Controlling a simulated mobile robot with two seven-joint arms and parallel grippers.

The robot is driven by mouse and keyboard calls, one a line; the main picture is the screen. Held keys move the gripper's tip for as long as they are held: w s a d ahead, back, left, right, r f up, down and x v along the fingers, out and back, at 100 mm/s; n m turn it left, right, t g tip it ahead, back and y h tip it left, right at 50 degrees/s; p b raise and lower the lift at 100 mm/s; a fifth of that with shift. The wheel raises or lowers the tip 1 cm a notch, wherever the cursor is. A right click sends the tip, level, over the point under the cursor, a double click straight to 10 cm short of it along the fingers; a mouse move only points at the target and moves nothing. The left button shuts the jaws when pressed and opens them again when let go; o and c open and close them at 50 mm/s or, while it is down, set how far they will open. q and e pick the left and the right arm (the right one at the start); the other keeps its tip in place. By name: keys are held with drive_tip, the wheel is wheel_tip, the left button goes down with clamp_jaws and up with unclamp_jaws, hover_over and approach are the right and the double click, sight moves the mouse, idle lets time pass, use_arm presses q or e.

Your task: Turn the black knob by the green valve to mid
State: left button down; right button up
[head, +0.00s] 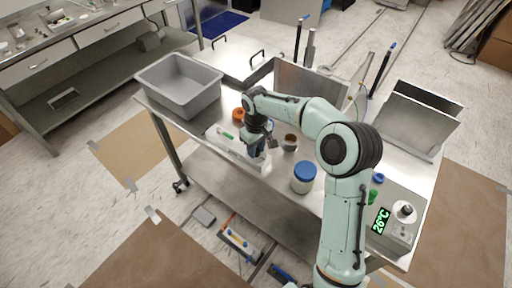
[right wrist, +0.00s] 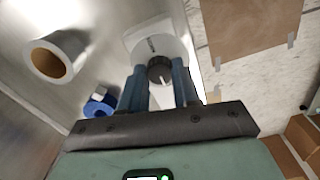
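The black knob (right wrist: 160,72) shows in the right wrist view, a small dark round knob with a pale pointer line, on a white body with dark lettering. My right gripper (right wrist: 160,76) has its two blue-grey fingers on either side of it. The gap is narrow, and both fingers look to be against the knob. In the head view my right gripper (head: 262,154) reaches down over a long white box (head: 232,147) at the table's front edge and hides the knob. A green part (head: 225,135) lies at the box's left. My left gripper is not in view.
A brown-topped cup (head: 290,143) and a blue-lidded white jar (head: 304,178) stand right of the gripper. A grey bin (head: 180,85) is at the left. A knobbed device with a 26°C display (head: 403,225) is at the right. An orange ring (head: 238,115) lies behind.

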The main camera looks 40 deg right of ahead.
idle(0.3)
drive_tip(key=m, duration=0.4)
drive_tip(key=shift+m, duration=0.4)
drive_tip(key=m, duration=0.4)
drive_tip(key=shift+m, duration=0.3)
drive_tip(key=m, duration=0.4)
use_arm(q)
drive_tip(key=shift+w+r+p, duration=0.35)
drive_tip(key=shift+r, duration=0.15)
use_arm(e)
drive_tip(key=shift+m, duration=2.1)
drive_tip(key=o, duration=1.1)
drive_tip(key=shift+c, duration=0.2)
